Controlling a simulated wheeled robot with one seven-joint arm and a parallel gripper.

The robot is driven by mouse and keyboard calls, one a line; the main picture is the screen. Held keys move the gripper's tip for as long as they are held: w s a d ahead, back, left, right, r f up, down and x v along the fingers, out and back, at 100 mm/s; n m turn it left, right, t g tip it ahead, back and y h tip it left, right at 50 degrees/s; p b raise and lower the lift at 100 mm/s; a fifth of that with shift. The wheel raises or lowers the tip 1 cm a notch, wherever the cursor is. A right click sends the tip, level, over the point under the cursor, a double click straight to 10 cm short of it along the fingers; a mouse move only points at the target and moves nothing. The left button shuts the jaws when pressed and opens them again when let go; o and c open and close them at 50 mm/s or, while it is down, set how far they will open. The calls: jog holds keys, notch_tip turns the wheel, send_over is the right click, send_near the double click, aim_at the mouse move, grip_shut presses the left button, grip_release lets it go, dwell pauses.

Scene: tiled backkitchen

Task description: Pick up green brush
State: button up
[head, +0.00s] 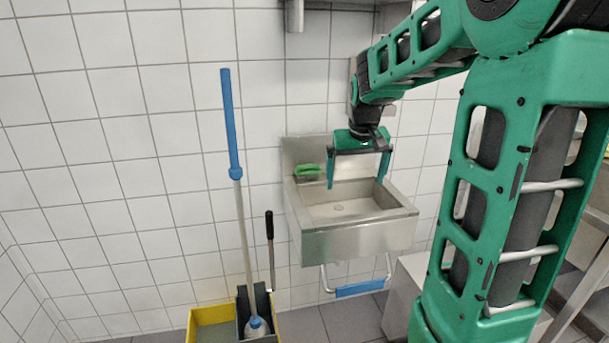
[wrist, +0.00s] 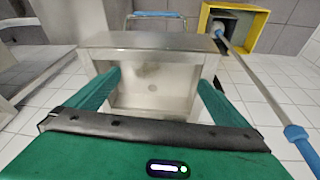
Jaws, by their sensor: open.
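The green brush (head: 307,170) lies on the back left ledge of the steel sink (head: 358,243), against the wall. My gripper (head: 358,182) is open and empty above the sink basin, to the right of the brush and apart from it. In the wrist view my gripper's two green fingers (wrist: 155,88) are spread wide over the basin of the sink (wrist: 150,41). The brush cannot be seen in the wrist view.
A mop with a blue handle (head: 230,120) leans in a yellow bucket (head: 208,314) left of the sink. A black-handled stick (head: 269,225) stands beside it. A blue-padded bar (head: 360,288) hangs below the sink. The tiled wall (head: 120,130) is close behind.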

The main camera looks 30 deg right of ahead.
aim_at(309, 166)
jog(key=w+d+f+t, duration=0.1)
jog(key=w+f, duration=0.1)
jog(key=w, duration=0.7)
jog(key=w+d+f+n+t, duration=0.1)
jog(key=w+f, duration=0.2)
jog(key=w, duration=0.7)
jog(key=w+d+f+t, duration=0.1)
jog(key=w+f, duration=0.1)
jog(key=w, duration=0.7)
jog(key=shift+w+d+f+n, duration=0.3)
jog(key=shift+w+d, duration=0.05)
jog(key=shift+w+x, duration=0.15)
jog(key=shift+x, duration=1.15)
jog(key=shift+w+x, duration=0.2)
jog(key=shift+x, duration=1.1)
jog(key=shift+a+r, duration=0.1)
jog(key=shift+r, duration=0.1)
jog(key=c, duration=0.9)
